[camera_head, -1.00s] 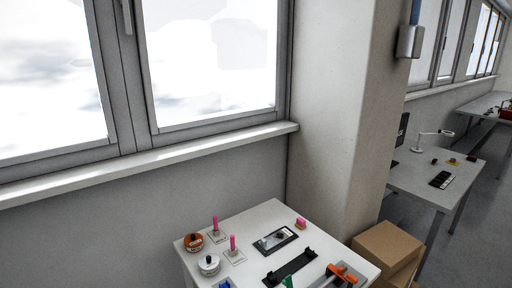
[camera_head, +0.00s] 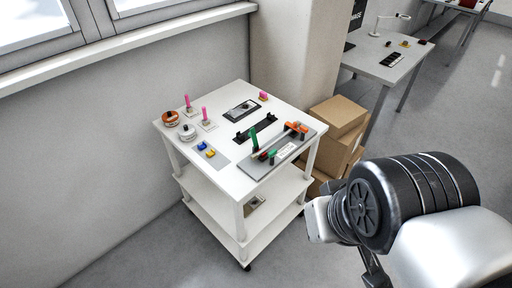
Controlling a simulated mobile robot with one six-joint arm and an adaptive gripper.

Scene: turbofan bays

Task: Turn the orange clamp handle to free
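The orange clamp handle (camera_head: 296,127) is on a grey clamp board (camera_head: 262,165) at the right front of the white cart top. A pale bar runs along the board from the orange handle toward the front left. A green upright handle (camera_head: 253,137) and small red and green parts stand at the board's other end. My arm fills the lower right of the view, to the right of the cart and apart from it. The gripper's fingers do not show clearly, so their state is hidden.
The white cart (camera_head: 226,160) also carries an orange-lidded jar (camera_head: 170,118), a white jar (camera_head: 187,133), pink pegs (camera_head: 204,114), a black rail (camera_head: 256,130) and blue and yellow pieces (camera_head: 206,149). Cardboard boxes (camera_head: 338,117) stand right of it. Grey floor is clear in front.

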